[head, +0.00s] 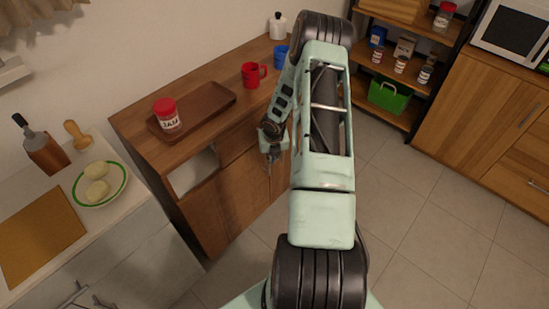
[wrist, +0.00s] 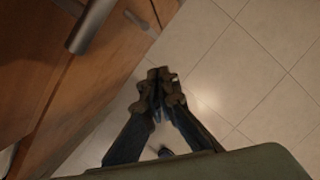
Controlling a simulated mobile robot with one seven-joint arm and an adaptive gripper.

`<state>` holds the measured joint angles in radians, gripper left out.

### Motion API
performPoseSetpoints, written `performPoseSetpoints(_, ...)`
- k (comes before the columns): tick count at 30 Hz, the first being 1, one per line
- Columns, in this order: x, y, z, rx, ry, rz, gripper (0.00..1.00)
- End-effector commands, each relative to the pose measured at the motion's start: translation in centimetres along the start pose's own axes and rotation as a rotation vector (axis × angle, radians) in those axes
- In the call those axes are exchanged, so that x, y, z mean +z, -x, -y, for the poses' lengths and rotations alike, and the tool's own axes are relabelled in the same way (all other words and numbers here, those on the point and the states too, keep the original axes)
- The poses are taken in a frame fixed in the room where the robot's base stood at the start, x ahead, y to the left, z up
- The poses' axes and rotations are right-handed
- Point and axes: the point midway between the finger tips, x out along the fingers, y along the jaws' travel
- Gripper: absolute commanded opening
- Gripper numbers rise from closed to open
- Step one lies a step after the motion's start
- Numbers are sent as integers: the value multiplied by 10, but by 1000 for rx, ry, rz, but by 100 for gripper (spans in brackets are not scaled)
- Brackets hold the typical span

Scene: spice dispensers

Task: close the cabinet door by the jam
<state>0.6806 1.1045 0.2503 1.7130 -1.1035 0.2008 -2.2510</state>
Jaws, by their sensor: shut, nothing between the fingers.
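The jam jar (head: 167,117), with a red lid and white label, stands on a brown tray on top of the wooden cabinet (head: 138,136). A pale opening (head: 192,172) shows in the cabinet front below the jam. Brown front panels (head: 218,208) lie under and beside it; I cannot tell how far any door stands open. My gripper (head: 269,160) is in front of the cabinet, right of these panels. In the wrist view my gripper (wrist: 160,88) is shut and empty over the floor. A wooden cabinet panel (wrist: 40,60) with a metal handle (wrist: 92,25) lies left of the fingers.
Red (head: 253,75) and blue (head: 281,56) mugs stand farther back on the cabinet. A counter (head: 130,250) with a plate (head: 122,190) is at the left. A shelf with a green bin (head: 388,96) is at the back right. The tiled floor (head: 420,210) is clear.

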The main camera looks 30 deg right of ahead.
Motion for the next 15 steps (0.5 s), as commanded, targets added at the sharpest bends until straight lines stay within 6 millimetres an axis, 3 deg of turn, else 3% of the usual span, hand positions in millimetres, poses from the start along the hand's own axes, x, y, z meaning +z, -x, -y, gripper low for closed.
performPoseSetpoints(1, -1, 0, -2, 0, 2, 0, 0)
performPoseSetpoints(3, 3, 24, 4, 0, -4, 5, 0)
performPoseSetpoints(9, 4, 67, 10, 0, -3, 3, 0)
performPoseSetpoints(15, 5, 93, 14, -1, -3, 1, 0)
